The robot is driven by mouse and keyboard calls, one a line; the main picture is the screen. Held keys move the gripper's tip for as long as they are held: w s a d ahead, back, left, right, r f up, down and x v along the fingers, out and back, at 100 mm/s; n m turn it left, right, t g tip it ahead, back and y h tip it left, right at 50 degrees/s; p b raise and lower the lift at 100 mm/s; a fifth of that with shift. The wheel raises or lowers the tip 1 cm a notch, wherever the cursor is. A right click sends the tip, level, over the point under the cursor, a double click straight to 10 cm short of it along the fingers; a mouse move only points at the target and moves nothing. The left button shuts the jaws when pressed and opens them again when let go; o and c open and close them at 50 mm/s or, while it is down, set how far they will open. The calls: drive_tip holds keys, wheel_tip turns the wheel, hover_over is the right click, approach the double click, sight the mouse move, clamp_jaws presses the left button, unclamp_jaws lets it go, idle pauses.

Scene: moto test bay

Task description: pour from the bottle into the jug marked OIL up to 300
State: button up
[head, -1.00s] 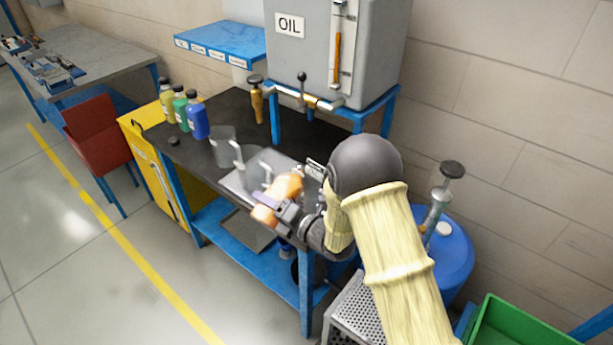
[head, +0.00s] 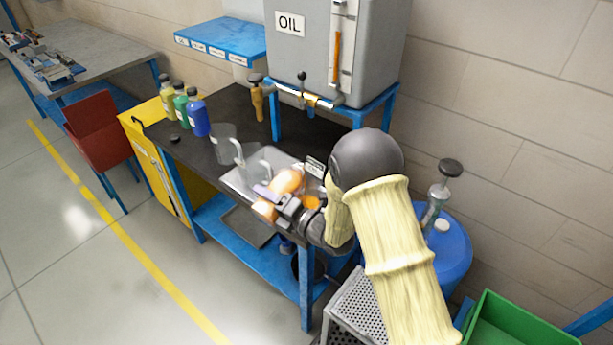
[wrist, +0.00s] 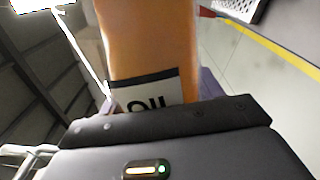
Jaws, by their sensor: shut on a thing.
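My gripper (head: 276,202) is shut on an orange bottle (head: 287,181), held tilted above the front of the bench. In the wrist view the bottle (wrist: 150,45) fills the middle, with a white label partly reading OIL above the gripper. A clear jug (head: 222,145) stands on the dark bench top, left of the tray. A second clear jug (head: 252,168) is on the metal tray, just behind and left of the bottle. I cannot read a mark or level on either jug. The bottle's mouth and any stream are not clear.
The bench (head: 190,152) holds a metal tray (head: 231,181) and several coloured bottles (head: 199,118) at its left end. A grey tank (head: 300,60) marked OIL stands behind, with taps above the bench. A blue drum (head: 452,250) and a green crate (head: 500,325) are at right.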

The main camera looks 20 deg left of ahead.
drive_tip(key=shift+w+d+r+m, duration=0.1)
drive_tip(key=shift+w+r+m, duration=0.1)
drive_tip(key=shift+r+m, duration=0.25)
drive_tip(key=shift+w+d+r+m, duration=0.1)
drive_tip(key=shift+w+r+m, duration=0.1)
drive_tip(key=shift+r+m, duration=0.2)
idle(2.1)
drive_tip(key=shift+r+m, duration=0.2)
drive_tip(key=shift+m, duration=0.55)
idle(4.2)
